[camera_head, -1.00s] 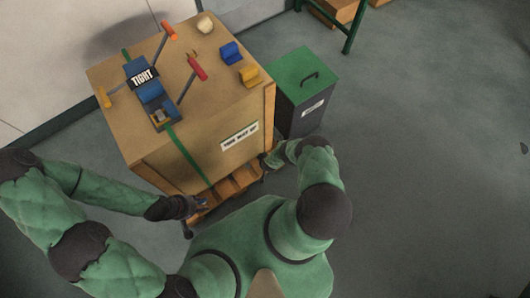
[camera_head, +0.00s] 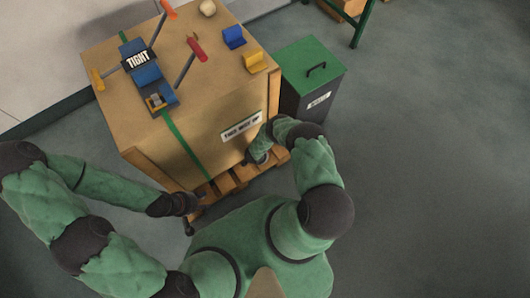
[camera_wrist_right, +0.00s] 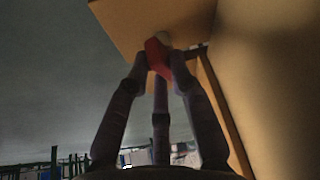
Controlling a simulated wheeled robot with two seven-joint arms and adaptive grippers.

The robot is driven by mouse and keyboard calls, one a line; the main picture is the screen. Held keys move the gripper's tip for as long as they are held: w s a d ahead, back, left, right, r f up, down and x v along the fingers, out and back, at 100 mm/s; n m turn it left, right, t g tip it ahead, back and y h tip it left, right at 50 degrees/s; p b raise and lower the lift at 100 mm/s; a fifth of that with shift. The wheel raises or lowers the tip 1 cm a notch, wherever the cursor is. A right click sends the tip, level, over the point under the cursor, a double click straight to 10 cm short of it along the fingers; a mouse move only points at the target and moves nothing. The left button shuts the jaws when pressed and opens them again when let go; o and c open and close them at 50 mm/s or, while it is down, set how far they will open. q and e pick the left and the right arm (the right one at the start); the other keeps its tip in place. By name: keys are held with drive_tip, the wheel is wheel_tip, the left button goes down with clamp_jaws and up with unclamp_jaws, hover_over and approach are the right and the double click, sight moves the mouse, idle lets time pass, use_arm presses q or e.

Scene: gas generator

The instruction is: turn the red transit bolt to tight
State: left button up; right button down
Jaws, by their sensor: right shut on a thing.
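The red transit bolt (camera_wrist_right: 156,58) shows in the right wrist view, between the fingertips of my right gripper (camera_wrist_right: 158,72), which is shut on it. It sits by a wooden surface, with a pale round part behind it. In the head view my right gripper (camera_head: 257,157) is low at the crate's near side, and the bolt is hidden there. My left gripper (camera_head: 188,204) is near the crate's lower left, by the pallet, apart from the bolt; its fingers are too dark and small to read.
The wooden crate (camera_head: 213,88) stands on a pallet (camera_head: 232,181). The floor at right is clear.

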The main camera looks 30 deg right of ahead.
drive_tip(key=shift+w+a+m+g, duration=0.1)
drive_tip(key=shift+m+g, duration=0.4)
drive_tip(key=shift+m, duration=0.7)
drive_tip(key=c, duration=1.1)
unclamp_jaws()
drive_tip(key=shift+w+a+r, duration=0.1)
drive_tip(key=shift+a+r, duration=0.15)
drive_tip(key=shift+r, duration=0.45)
drive_tip(key=v, duration=1)
drive_tip(key=shift+a+r, duration=0.15)
